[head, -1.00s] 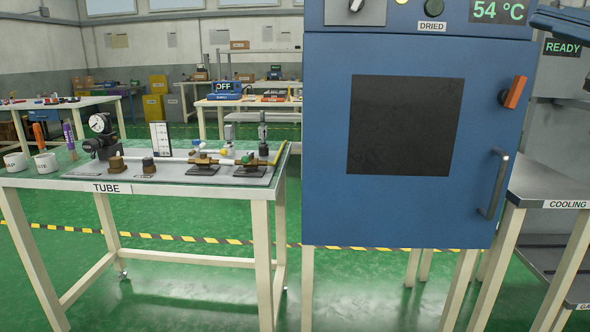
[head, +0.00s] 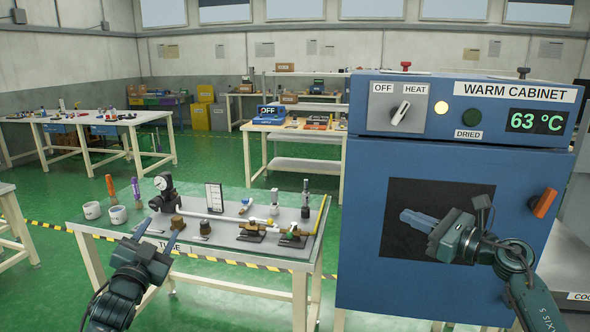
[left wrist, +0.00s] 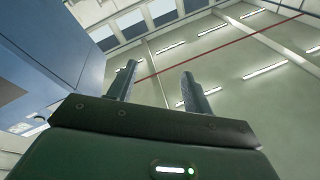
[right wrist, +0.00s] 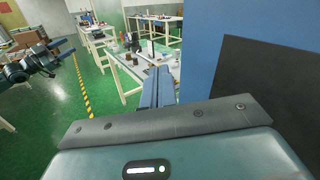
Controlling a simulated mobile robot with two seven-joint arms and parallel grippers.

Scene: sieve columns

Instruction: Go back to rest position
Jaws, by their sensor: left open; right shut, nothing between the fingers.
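My left gripper (head: 152,234) is raised in front of the near edge of the tube table in the head view. Its two fingers are apart and empty, and in the left wrist view (left wrist: 158,85) they point up toward the ceiling. My right gripper (head: 418,219) is in front of the dark window of the blue warm cabinet (head: 365,250). Its fingers are together with nothing between them, as the right wrist view (right wrist: 158,86) also shows. From these views I cannot tell whether it touches the cabinet.
The cabinet panel reads 63 °C, with a lit yellow lamp (head: 442,108) and an orange handle (head: 544,203). Green floor (head: 60,290) is open at the lower left.

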